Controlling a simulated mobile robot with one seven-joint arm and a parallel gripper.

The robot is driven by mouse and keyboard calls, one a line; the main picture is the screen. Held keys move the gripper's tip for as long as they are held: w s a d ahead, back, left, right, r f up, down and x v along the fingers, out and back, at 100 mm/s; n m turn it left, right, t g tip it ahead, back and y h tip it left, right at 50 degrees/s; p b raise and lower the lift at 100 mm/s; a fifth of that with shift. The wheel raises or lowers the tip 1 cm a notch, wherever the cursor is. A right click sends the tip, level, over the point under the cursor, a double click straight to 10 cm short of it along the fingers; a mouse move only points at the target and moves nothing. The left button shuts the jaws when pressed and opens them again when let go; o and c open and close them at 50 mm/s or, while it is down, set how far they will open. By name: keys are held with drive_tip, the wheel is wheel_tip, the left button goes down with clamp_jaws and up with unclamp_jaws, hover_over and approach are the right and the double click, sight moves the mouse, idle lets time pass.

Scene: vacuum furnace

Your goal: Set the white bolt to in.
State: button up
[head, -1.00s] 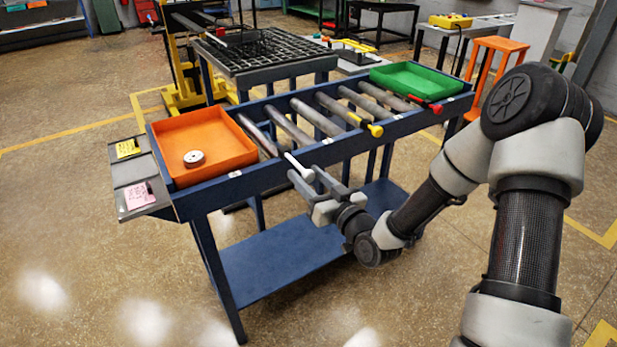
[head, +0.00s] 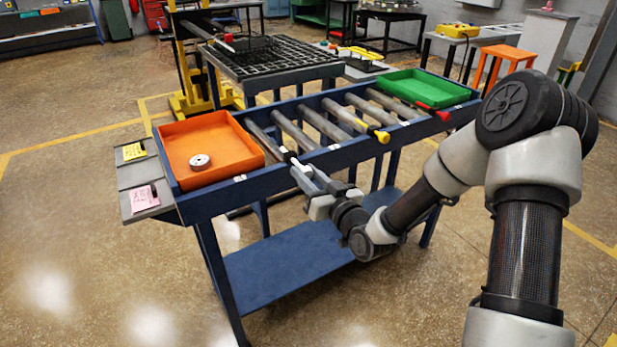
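The white bolt (head: 288,156) is on the near rail of the blue roller table (head: 240,190), just right of the orange tray. Only a short piece of it shows by the rail, and my fingers cover part of it. My gripper (head: 301,170) reaches up to it from the near right, with its fingertips at the bolt and close to the rail. I cannot tell whether the fingers are closed on it or only around it. The yellow bolt (head: 381,136) and the red bolt (head: 442,115) stick out of the same rail farther right.
The orange tray (head: 247,161) holds a small round pale part (head: 200,161). A green tray (head: 452,88) sits at the table's far right end, with bare rollers (head: 325,124) between the trays. A black grid-topped table (head: 275,65) stands behind. The floor in front is clear.

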drive_tip(key=o, duration=0.4)
drive_tip(key=shift+c, duration=0.2)
drive_tip(key=shift+s, duration=0.1)
drive_tip(key=p+v, duration=0.3)
drive_tip(key=v, duration=1.4)
drive_tip(key=shift+d+p, duration=0.2)
drive_tip(key=shift+p, duration=0.1)
drive_tip(key=shift+s, duration=0.1)
